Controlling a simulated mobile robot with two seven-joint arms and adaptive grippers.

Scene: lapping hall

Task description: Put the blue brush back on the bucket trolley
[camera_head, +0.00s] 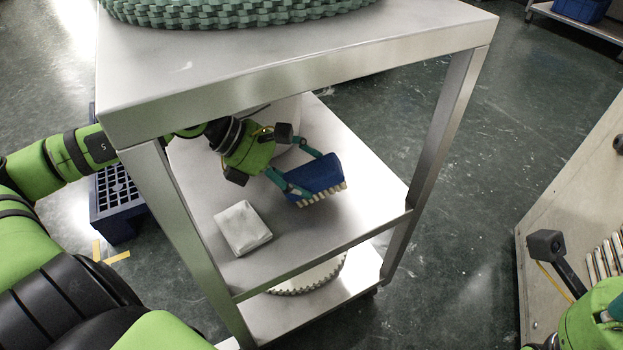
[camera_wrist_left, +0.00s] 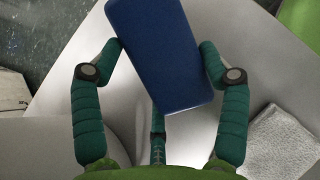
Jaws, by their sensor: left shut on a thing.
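The blue brush (camera_head: 316,173), with pale bristles along its lower edge, is held in my left gripper (camera_head: 305,178). The gripper's teal fingers are shut on either side of it. In the left wrist view the brush (camera_wrist_left: 165,55) fills the space between the fingers. Brush and gripper are at the middle shelf (camera_head: 370,183) of a steel trolley, below its top (camera_head: 290,45). I cannot tell whether the bristles touch the shelf. A white round vessel (camera_head: 290,110) stands behind the gripper, mostly hidden. My right gripper is only partly in view at the lower right corner.
A whitish block (camera_head: 242,228) lies on the middle shelf, left of the brush. A pale toothed ring (camera_head: 310,276) lies on the bottom shelf. Trolley legs (camera_head: 448,125) and the top close in the shelf. Green toothed rings (camera_head: 235,14) lie on top. A blue crate (camera_head: 115,205) stands left.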

